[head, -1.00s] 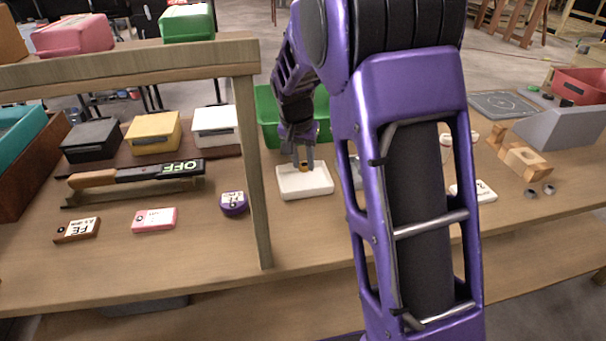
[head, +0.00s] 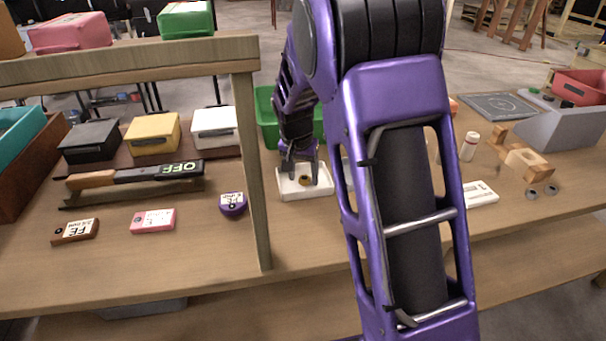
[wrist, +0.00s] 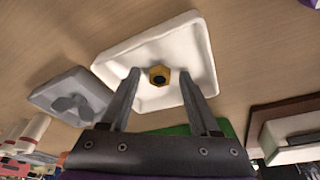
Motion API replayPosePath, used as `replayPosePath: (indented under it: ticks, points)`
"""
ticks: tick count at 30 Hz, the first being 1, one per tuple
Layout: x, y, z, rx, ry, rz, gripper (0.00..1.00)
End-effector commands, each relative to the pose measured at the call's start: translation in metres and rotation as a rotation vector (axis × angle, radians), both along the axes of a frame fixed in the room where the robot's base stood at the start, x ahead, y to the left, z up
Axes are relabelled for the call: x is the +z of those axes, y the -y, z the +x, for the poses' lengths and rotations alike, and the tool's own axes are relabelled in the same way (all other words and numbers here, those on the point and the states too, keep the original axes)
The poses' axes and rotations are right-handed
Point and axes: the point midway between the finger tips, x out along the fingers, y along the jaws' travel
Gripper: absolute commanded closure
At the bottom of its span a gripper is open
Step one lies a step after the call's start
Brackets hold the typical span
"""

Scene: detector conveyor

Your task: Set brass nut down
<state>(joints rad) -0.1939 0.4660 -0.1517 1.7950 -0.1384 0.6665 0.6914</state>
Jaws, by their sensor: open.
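The brass nut (wrist: 159,76) is a small golden hexagon with a dark hole. It lies on the floor of the shallow white tray (wrist: 117,60). In the head view the nut (head: 305,180) shows inside the tray (head: 300,195), between the fingers. My gripper (wrist: 158,73) is open, with one finger on each side of the nut and a gap on both sides in the wrist view. In the head view my gripper (head: 305,180) reaches down into the tray from above.
A grey tray (wrist: 58,90) with a dark grey piece stands beside the white tray. A green bin (head: 268,122) is behind. Table in front of the tray is clear.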

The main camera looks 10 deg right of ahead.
Motion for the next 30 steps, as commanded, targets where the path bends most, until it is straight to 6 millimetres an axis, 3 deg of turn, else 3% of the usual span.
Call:
replayPosePath:
  ticks: [8,21,30]
  points:
    - [0.016,-0.002,-0.002,0.001,0.004,0.001,0.38]
    - [0.100,-0.014,-0.022,0.002,0.003,0.000,0.38]
    - [0.119,-0.016,-0.028,0.000,0.000,0.000,0.38]
